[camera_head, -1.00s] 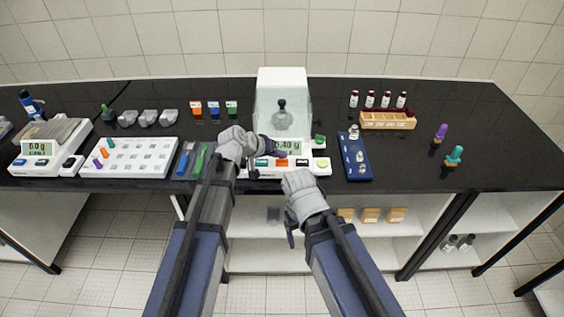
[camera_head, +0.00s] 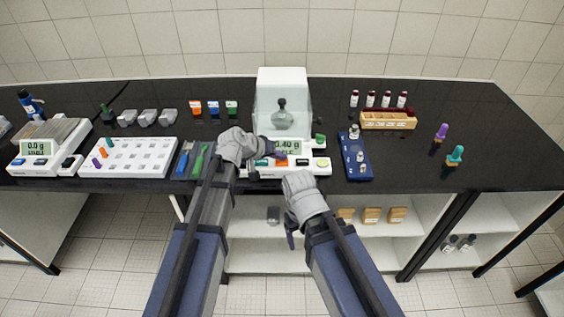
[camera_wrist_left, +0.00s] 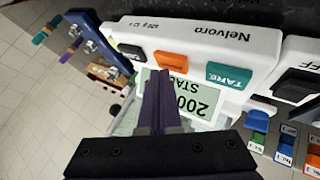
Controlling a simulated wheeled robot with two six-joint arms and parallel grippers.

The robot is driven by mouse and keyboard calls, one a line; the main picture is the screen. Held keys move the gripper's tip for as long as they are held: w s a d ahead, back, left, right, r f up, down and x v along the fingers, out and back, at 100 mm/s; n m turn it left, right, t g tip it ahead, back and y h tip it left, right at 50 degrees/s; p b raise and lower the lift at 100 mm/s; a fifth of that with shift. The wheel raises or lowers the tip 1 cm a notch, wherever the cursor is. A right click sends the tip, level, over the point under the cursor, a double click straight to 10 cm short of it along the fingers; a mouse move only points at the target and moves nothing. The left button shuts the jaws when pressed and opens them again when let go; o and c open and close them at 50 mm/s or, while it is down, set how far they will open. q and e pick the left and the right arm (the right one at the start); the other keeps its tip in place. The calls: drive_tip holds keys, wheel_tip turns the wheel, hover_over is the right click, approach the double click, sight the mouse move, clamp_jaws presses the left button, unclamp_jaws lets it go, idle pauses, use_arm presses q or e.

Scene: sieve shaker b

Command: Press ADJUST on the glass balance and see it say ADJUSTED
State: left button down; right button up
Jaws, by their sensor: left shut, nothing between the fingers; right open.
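The white glass balance (camera_head: 307,170) stands at the middle of the bench, with a grey knobbed weight (camera_head: 282,118) inside its glass chamber. Its green display is partly hidden; the left wrist view shows it upside down (camera_wrist_left: 196,100), reading "200" and "STA…". Contact cannot be told. My right gripper (camera_head: 291,240) is open before the bench's front edge.
A blue tray (camera_head: 359,173) with metal weights lies right of the balance. Blue and green tools (camera_head: 200,160) and a white rack (camera_head: 127,170) lie to its left. A second balance (camera_head: 50,140) stands far left. A wooden vial rack (camera_head: 388,121) is behind right.

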sight(280, 164)
use_arm(q)
drive_tip(key=shift+f+b, duration=0.45)
drive_tip(key=shift+f, duration=0.05)
idle(0.4)
drive_tip(key=shift+r, duration=0.1)
drive_tip(key=shift+r+p, duration=0.85)
drive_tip(key=shift+p, duration=0.05)
wheel_tip(280, 164, up, 5)
drive_tip(key=p, duration=0.5)
idle(0.3)
idle(0.5)
